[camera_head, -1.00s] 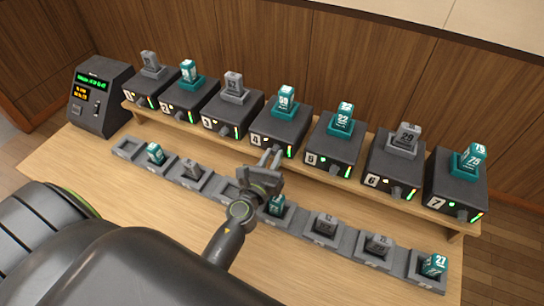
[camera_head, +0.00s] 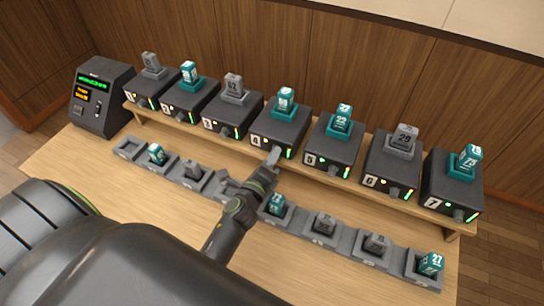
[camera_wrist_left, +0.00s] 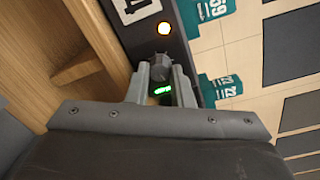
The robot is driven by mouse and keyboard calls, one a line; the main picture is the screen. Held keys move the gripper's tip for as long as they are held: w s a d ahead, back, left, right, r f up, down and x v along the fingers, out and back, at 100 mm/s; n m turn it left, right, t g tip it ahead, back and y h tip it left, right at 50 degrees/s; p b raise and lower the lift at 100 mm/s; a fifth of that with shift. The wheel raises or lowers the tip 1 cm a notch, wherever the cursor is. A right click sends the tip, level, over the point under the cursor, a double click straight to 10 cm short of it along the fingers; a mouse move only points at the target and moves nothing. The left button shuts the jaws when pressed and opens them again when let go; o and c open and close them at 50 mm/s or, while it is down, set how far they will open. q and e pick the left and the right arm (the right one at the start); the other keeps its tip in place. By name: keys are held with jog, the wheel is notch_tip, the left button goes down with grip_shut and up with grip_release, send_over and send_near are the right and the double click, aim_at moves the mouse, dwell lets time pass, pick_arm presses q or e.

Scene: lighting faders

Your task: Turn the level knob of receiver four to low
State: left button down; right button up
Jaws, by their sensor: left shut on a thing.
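Receiver four (camera_head: 280,125) is a dark box on the wooden shelf, with a white "4" label (camera_head: 256,142) and a teal transmitter (camera_head: 286,101) on top. My left gripper (camera_head: 273,156) is at the lower part of its front face. In the left wrist view the level knob (camera_wrist_left: 161,66), small and grey, sits between the fingertips of the gripper (camera_wrist_left: 161,76), which are shut on it. An amber lamp (camera_wrist_left: 164,28) glows beside the knob, and a green light bar (camera_wrist_left: 161,90) shows between the fingers. In the head view the gripper mostly hides the knob. My right gripper is not in view.
Similar receivers stand on both sides, with receiver three (camera_head: 231,117) and receiver five (camera_head: 332,150) nearest. A row of grey trays (camera_head: 300,233) with several transmitters lies in front, below my arm. A dark console (camera_head: 101,98) with a lit screen stands at the left end.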

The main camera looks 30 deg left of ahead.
pick_arm(q)
jog(key=m+p, duration=0.3)
jog(key=m, duration=1.2)
jog(key=m+t+p, duration=0.1)
jog(key=m+p, duration=0.2)
jog(key=m, duration=1.3)
jog(key=shift+a+f+h, duration=0.1)
jog(key=shift+a+h, duration=0.1)
jog(key=shift+h, duration=0.1)
dwell(0.6)
dwell(0.6)
jog(key=c, duration=1.3)
grip_release()
jog(key=shift+s, duration=0.1)
